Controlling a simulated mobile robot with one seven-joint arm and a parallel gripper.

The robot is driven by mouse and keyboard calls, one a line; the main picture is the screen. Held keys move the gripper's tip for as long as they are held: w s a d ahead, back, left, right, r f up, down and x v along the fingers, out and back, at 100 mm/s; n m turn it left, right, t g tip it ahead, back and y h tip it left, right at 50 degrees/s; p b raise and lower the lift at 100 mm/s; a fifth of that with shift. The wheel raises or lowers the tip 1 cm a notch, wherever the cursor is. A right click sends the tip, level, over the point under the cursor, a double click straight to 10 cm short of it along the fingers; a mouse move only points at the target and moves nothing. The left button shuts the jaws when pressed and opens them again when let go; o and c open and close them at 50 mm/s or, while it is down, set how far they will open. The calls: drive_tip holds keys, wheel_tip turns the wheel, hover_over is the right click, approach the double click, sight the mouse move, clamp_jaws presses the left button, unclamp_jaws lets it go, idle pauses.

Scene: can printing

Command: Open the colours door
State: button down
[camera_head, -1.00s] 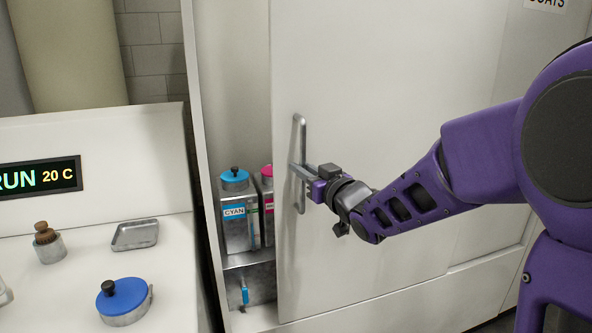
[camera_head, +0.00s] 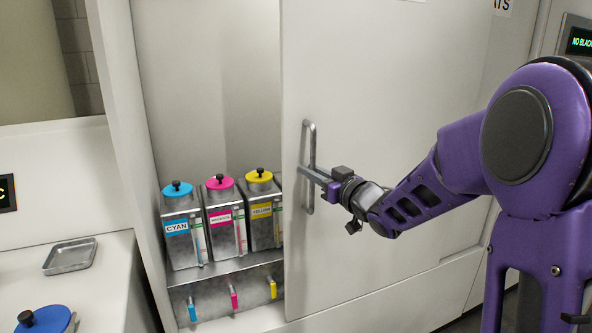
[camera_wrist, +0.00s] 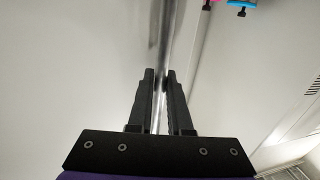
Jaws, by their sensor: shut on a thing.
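The colours door (camera_head: 385,100) is a white sliding panel, standing partly open in the head view. Its upright metal handle (camera_head: 308,150) is near the panel's left edge. My gripper (camera_head: 311,172) is shut on the handle; in the wrist view the two black fingers (camera_wrist: 161,98) close on either side of the handle bar (camera_wrist: 166,50). Left of the door's edge, the open cabinet shows a cyan container (camera_head: 182,235), a magenta container (camera_head: 224,225) and a yellow container (camera_head: 262,220) side by side on a shelf. Whatever stands behind the panel is hidden.
A white counter at the left holds a metal tray (camera_head: 70,256) and a blue-lidded tin (camera_head: 45,320). Small coloured taps hang under the containers. A display (camera_head: 580,41) is at the far right, and a sign is cut off at the top.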

sight(366, 155)
drive_tip(key=w+d+p, duration=0.1)
drive_tip(key=w+d, duration=0.1)
drive_tip(key=d, duration=0.3)
drive_tip(key=w+d+p, duration=0.2)
drive_tip(key=w+d, duration=0.1)
drive_tip(key=d, duration=0.3)
drive_tip(key=w+d+p, duration=0.2)
drive_tip(key=w+d, duration=0.1)
drive_tip(key=d, duration=0.2)
drive_tip(key=shift+d+r, duration=0.1)
drive_tip(key=shift+d, duration=0.3)
drive_tip(key=c, duration=0.8)
unclamp_jaws()
drive_tip(key=shift+c, duration=0.2)
drive_tip(key=v, duration=1.7)
drive_tip(key=shift+s+d, duration=0.1)
